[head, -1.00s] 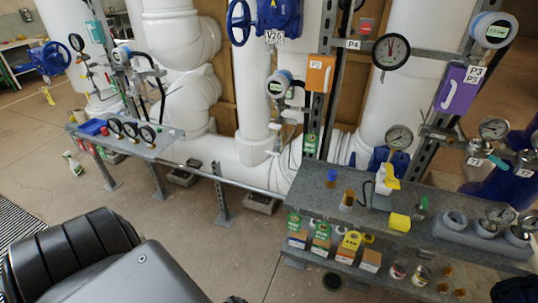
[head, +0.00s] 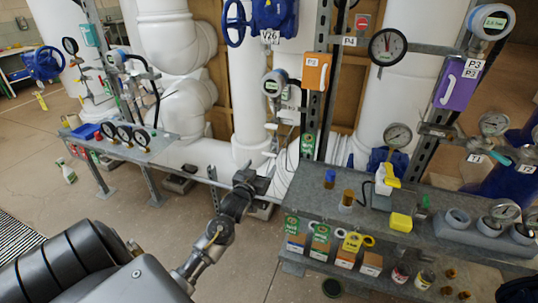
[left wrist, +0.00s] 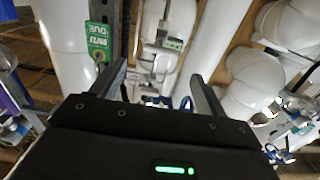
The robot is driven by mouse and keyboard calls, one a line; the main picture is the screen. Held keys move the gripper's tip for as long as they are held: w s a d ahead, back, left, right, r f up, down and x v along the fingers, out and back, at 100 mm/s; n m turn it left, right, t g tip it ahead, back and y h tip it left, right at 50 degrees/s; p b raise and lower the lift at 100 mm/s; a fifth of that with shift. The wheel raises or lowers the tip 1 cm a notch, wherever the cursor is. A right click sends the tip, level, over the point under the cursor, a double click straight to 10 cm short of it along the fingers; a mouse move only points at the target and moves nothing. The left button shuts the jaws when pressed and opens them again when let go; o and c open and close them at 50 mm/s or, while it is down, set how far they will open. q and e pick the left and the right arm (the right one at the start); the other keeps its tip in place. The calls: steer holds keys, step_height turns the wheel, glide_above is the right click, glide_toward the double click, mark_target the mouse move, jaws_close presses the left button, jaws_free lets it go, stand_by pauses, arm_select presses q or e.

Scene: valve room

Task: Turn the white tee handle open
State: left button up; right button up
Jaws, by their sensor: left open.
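A small white tee handle (head: 270,153) appears to sit on thin pipework in front of the large white vertical pipe, below the round blue-rimmed gauge. In the left wrist view, white fittings (left wrist: 163,52) lie ahead between the fingers; which part is the handle is hard to tell. My left gripper (head: 254,180) is below and slightly left of the handle in the head view, apart from it. Its two dark fingers (left wrist: 158,84) are spread with nothing between them. My right gripper cannot be made out.
A grey shelf (head: 300,200) with cups, boxes and gauges stands to the right. A green tag (head: 307,144) hangs on the metal post near the handle. A small gauge bench (head: 160,147) stands left. A blue handwheel (head: 236,23) is above. Open floor lies at the lower left.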

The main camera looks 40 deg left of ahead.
mark_target(268, 155)
arm_select(q)
steer(key=p+x, duration=0.1)
steer(key=x, duration=0.8)
steer(key=shift+w+a, duration=0.1)
steer(key=shift+w, duration=0.05)
steer(key=c, duration=1)
